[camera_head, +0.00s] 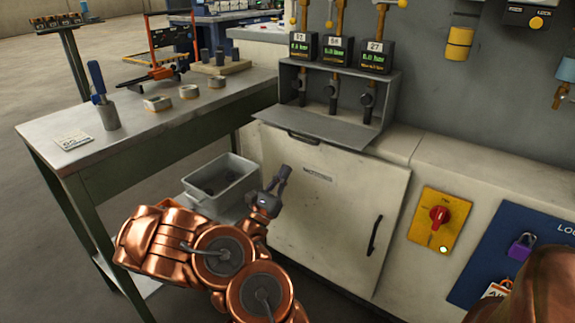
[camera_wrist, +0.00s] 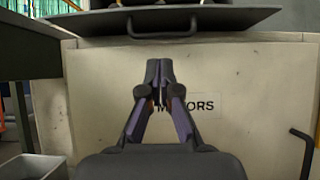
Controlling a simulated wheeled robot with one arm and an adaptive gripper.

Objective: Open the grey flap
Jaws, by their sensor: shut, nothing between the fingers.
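The grey flap (camera_head: 318,122) is folded outward, roughly level, at the foot of a grey box on the white cabinet. The box's inside, with several dark valve-like parts, shows behind it. In the wrist view the flap (camera_wrist: 240,17) spans the top, with a dark curved handle (camera_wrist: 162,25) on its near edge. My gripper (camera_head: 282,175) is shut and empty, in front of the cabinet door, below and left of the flap. In the wrist view my gripper (camera_wrist: 160,68) points at the door, its tips below the handle and apart from it, partly covering the door's label.
The cabinet door (camera_head: 325,210) has a dark handle (camera_head: 374,235) at right. A workbench (camera_head: 135,140) with tools stands at left, and a grey bin (camera_head: 222,180) lies low beside my arm. A yellow panel with a red switch (camera_head: 439,216) is at right.

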